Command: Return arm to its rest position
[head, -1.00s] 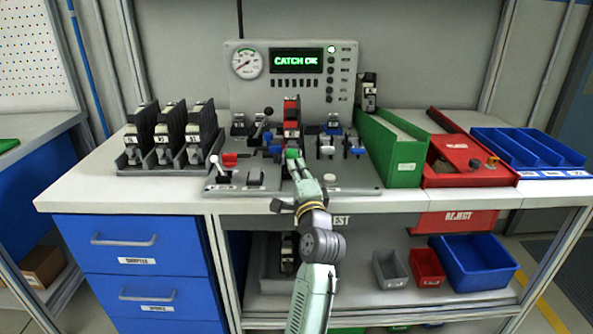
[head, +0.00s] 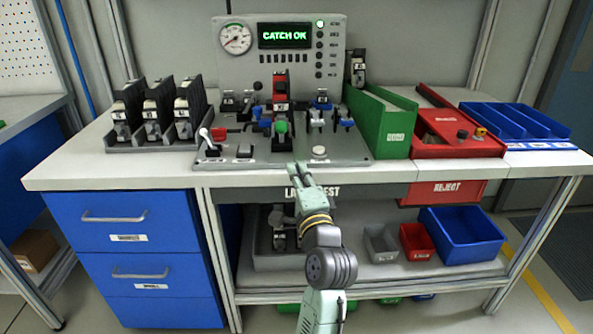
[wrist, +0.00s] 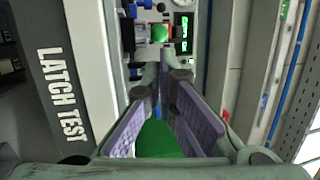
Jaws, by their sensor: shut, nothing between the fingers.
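My gripper (head: 300,174) is at the front edge of the workbench, below and in front of the test fixture (head: 350,150). Its fingers are shut and empty, and it touches nothing that I can make out. In the wrist view the fingers (wrist: 165,80) point toward the fixture, with the green knob (wrist: 160,34) beyond their tips. In the head view the green knob (head: 282,127) is on the fixture below a red and black latch unit (head: 280,95). The display (head: 285,36) reads "CATCH OK".
Black units in a rack (head: 155,140) stand at left. A green bin (head: 398,145), red reject box (head: 455,150) and blue tray (head: 535,145) stand at right. The lower shelf holds small bins, including a blue one (head: 462,255). A blue drawer cabinet (head: 140,240) is below left.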

